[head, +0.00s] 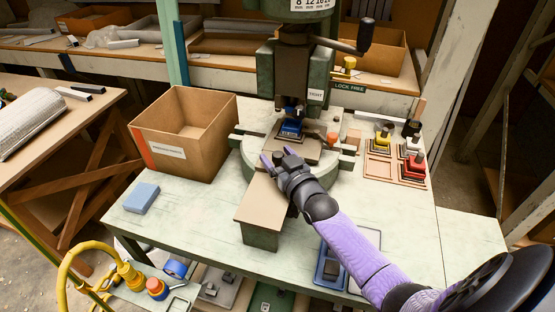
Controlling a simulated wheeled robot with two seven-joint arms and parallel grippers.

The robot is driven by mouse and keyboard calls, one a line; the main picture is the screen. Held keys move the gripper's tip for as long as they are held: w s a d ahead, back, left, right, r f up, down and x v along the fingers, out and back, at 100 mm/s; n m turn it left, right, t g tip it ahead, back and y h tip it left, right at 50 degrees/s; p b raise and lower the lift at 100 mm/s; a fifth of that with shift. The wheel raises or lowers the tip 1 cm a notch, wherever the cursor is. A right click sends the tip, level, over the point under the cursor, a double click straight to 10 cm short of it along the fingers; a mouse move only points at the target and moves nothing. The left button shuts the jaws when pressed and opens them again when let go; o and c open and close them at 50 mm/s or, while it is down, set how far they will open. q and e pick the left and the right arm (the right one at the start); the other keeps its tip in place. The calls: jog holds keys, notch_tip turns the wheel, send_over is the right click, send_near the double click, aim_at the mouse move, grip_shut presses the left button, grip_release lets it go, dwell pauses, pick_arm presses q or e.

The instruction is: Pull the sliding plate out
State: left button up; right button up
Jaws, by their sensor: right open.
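The green fly press (280,72) stands at the back middle of the table. Its sliding plate (309,155) is a flat brownish plate under the ram, with a blue block (291,129) on it. The plate lies over the press's round base. My right gripper (271,157) is open and empty, at the plate's front left, with its purple fingers pointing left and away. I cannot tell whether it touches the plate. My right wrist hides part of the plate's front. My left gripper is not in view.
A tan ledge (262,205) extends from the press base toward the table's front. An open cardboard box (188,128) stands left of the press, with a blue sponge-like block (141,198) in front. A wooden tray (381,167) with coloured stamps is at right.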

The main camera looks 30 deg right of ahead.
jog(key=shift+w, duration=0.1)
grip_shut()
dwell(1.1)
